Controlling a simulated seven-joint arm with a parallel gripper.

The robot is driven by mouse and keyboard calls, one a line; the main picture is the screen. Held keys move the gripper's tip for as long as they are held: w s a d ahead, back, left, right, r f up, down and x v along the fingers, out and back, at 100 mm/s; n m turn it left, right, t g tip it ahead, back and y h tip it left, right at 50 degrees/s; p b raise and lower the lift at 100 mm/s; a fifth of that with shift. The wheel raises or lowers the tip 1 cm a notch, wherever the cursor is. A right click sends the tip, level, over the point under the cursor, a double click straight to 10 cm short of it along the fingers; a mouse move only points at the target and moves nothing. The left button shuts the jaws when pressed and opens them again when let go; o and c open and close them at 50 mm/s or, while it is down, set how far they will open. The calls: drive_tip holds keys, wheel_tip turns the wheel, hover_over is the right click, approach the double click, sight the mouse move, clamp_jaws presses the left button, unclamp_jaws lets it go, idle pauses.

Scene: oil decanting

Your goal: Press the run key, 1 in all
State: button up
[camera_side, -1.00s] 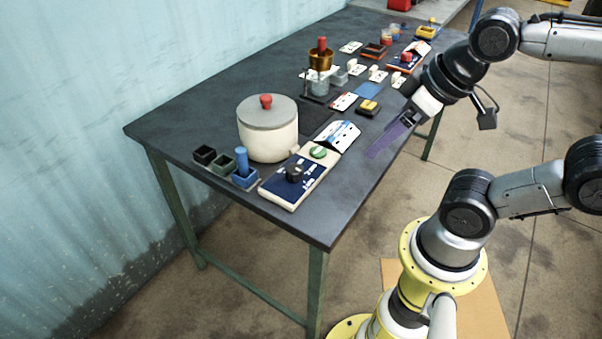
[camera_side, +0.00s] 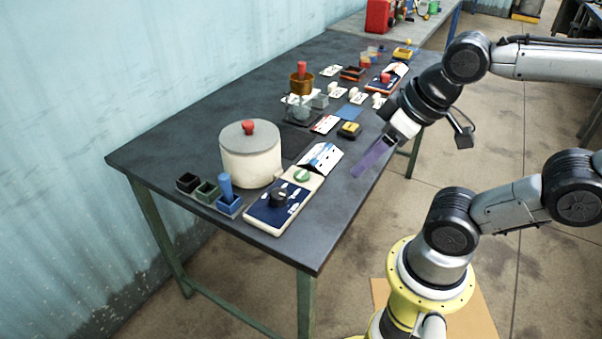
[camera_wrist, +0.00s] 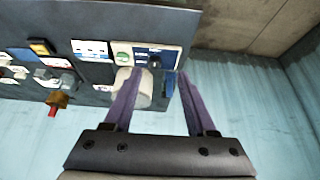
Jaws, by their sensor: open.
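A white control panel with a dark blue face (camera_side: 267,212) lies at the table's near end. It carries a black knob (camera_side: 279,199) and a round green key (camera_side: 302,175), the likely run key; its lettering is too small to read. In the wrist view the green key (camera_wrist: 122,58) and knob (camera_wrist: 153,61) show beyond my fingers.
A cream pot (camera_side: 250,165) with a red-knobbed lid stands left of the panel. Small bins (camera_side: 207,192) stand beside it, one holding a blue peg.

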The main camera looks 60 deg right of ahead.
clamp_jaws()
idle(1.4)
